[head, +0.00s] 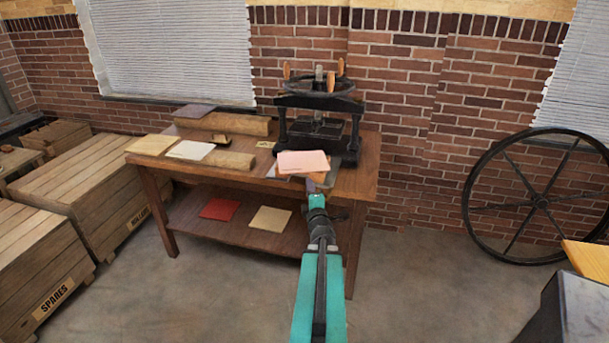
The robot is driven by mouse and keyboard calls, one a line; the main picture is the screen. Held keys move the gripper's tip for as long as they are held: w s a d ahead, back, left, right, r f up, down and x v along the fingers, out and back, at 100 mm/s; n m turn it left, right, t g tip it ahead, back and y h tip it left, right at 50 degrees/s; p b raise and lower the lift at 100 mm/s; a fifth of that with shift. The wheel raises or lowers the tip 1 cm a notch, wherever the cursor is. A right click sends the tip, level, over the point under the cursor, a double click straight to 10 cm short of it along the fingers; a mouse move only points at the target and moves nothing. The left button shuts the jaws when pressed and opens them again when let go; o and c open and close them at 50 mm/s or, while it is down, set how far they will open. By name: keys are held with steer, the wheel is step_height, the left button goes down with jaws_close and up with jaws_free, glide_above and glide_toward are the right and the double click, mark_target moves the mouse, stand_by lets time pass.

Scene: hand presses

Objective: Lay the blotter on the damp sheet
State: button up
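A pink sheet (303,162), which I take to be the blotter, is at the tip of my arm, over the right part of the table in front of the press. My gripper (318,182) is at its lower right edge and appears shut on it; the fingertips are mostly hidden. A grey flat piece (336,171) shows partly behind and under the pink sheet. A white sheet (190,150) lies on the left of the table beside a cream stack (152,145). I cannot tell which sheet is the damp one.
A black hand press (318,115) stands at the table's (225,183) back right. Red (220,209) and cream sheets (270,219) are on the lower shelf. Crates (105,185) stand left, a large wheel (540,200) right.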

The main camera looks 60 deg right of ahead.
mark_target(305, 169)
steer(key=p+x, duration=0.1)
steer(key=x, duration=0.7)
steer(key=shift+w+f, duration=0.1)
steer(key=shift+f, duration=0.05)
steer(key=shift+x, duration=0.95)
jaws_close()
